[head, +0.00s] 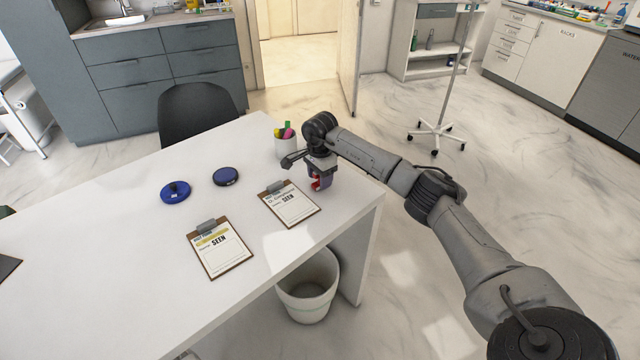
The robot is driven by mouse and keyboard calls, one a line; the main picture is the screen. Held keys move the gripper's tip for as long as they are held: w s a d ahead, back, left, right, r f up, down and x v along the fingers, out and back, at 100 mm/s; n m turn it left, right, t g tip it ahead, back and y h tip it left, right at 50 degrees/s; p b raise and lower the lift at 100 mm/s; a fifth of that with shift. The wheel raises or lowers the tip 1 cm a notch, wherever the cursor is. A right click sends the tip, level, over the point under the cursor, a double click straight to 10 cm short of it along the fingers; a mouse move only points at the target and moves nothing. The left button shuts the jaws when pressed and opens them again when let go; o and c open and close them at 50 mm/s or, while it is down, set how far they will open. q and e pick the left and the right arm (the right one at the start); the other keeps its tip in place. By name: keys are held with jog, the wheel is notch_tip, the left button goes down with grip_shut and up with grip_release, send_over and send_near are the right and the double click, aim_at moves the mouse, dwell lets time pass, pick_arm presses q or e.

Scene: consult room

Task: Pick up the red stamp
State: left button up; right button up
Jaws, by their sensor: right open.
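The red stamp (316,184) shows as a small patch of red at the far right end of the white desk, beside the right clipboard. My right gripper (321,184) is right over it, pointing down, with the red between or just behind its fingers. The gripper is open, and its fingers hide much of the stamp. I cannot tell whether they touch it. My left gripper is not in view.
On the white desk (110,255) are a clipboard (290,212), another clipboard (220,257), a blue round object (175,192), a dark blue disc (226,177) and a pen cup (286,147) close to my gripper. A bin (308,300) stands on the floor by the desk's front edge.

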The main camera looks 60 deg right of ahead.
jog(key=shift+f, duration=0.15)
jog(key=shift+c, duration=0.9)
jog(key=c, duration=0.7)
jog(key=shift+r+p, duration=0.4)
jog(key=shift+r, duration=0.2)
notch_tip(320, 180, up, 4)
jog(key=shift+f+p, duration=0.15)
jog(key=shift+p, duration=0.8)
jog(key=shift+s+d+r+p, duration=0.4)
jog(key=shift+s+r, duration=0.6)
jog(key=shift+s, duration=0.9)
jog(key=shift+s+d+r+p, duration=0.4)
jog(key=shift+s+r, duration=0.65)
jog(key=shift+s, duration=0.9)
jog(key=shift+s+d+r+p, duration=0.35)
jog(key=shift+s+r, duration=0.65)
jog(key=shift+s, duration=0.9)
